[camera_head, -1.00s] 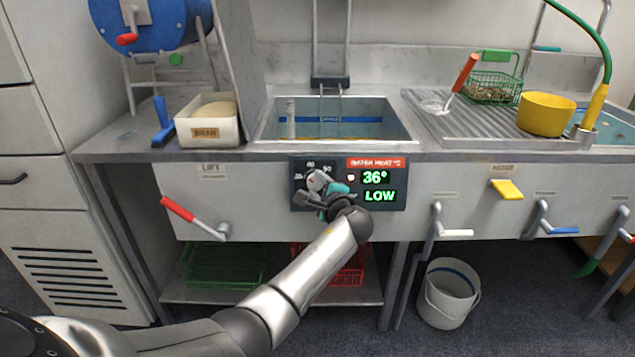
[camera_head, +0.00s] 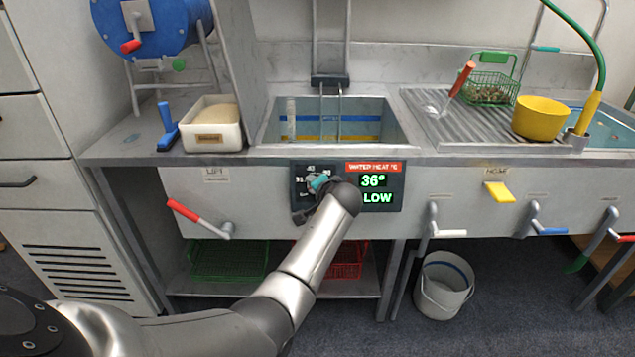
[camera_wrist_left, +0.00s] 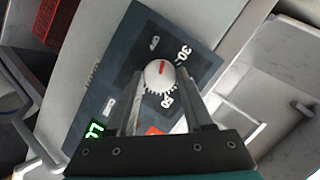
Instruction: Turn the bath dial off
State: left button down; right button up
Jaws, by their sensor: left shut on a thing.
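The bath dial (camera_wrist_left: 160,75) is a round white-grey knob with a red pointer mark, in the middle of the left wrist view. It sits on a dark panel (camera_head: 297,202) under the sink's front edge, with printed numbers around it. The panel's green display (camera_head: 373,181) reads 36° and LOW. My left gripper (camera_wrist_left: 160,84) has one finger on each side of the dial and is shut on it. In the head view my left gripper (camera_head: 318,184) and wrist hide most of the dial. My right gripper is not in view.
A red-handled lever (camera_head: 185,211) is left of the panel and a white-handled lever (camera_head: 450,234) is right of it. The sink bath (camera_head: 395,130) is above. Green (camera_head: 228,260) and red (camera_head: 348,262) crates are on the shelf below, and a white bucket (camera_head: 440,290) stands on the floor.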

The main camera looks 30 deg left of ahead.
pick_arm(q)
jog(key=n+h+p, duration=0.1)
jog(key=n+p, duration=0.1)
jog(key=n, duration=0.2)
jog(key=shift+a+h+p, duration=0.15)
jog(key=shift+h+p, duration=0.2)
jog(key=shift+h, duration=0.05)
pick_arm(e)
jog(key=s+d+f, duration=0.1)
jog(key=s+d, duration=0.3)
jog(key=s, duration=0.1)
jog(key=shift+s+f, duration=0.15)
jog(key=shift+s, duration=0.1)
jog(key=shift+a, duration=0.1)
pick_arm(q)
jog(key=shift+c, duration=1.5)
grip_release()
jog(key=shift+s+r, duration=0.1)
